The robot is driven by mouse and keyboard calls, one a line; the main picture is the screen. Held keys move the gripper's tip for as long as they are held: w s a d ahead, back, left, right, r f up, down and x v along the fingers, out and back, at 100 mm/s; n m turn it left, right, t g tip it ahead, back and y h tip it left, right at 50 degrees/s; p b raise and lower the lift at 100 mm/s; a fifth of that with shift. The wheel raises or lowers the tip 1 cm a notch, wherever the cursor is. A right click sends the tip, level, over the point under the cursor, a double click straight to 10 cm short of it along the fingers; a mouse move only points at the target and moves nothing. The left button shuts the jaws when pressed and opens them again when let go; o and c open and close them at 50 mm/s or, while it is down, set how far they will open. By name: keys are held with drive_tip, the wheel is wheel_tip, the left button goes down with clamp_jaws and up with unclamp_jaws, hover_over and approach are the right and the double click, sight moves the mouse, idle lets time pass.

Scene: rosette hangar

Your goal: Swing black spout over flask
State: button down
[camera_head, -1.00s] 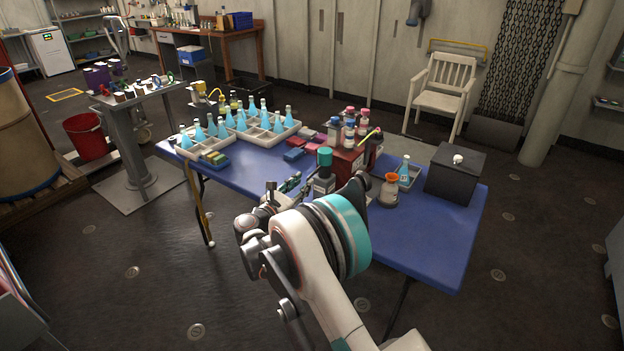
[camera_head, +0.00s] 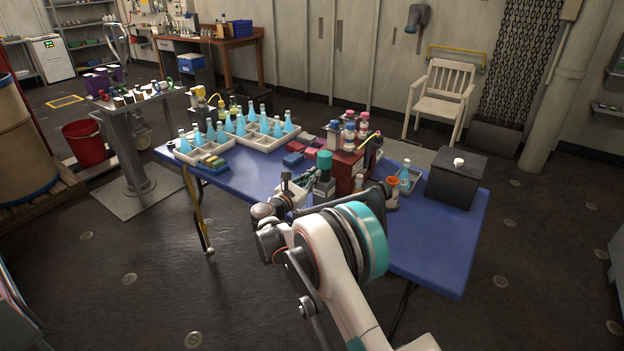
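My gripper (camera_head: 291,184) is at the table's near side, just left of a dark bottle with a teal cap (camera_head: 325,163). It is small and partly hidden by my arm, so its finger opening and any contact are unclear. A flask with an orange top (camera_head: 393,183) stands right of the red box, partly covered by my arm. A flask of blue liquid (camera_head: 404,179) stands in a small tray right of it. I cannot clearly make out a black spout.
The red box (camera_head: 347,168) with several bottles stands close behind my gripper. A black box with a white knob (camera_head: 456,180) is at the right end of the blue table (camera_head: 440,245). White trays (camera_head: 240,146) with several blue flasks are at left. The table's front right is clear.

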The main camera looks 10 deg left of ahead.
sight(330, 170)
drive_tip(key=shift+d, duration=0.1)
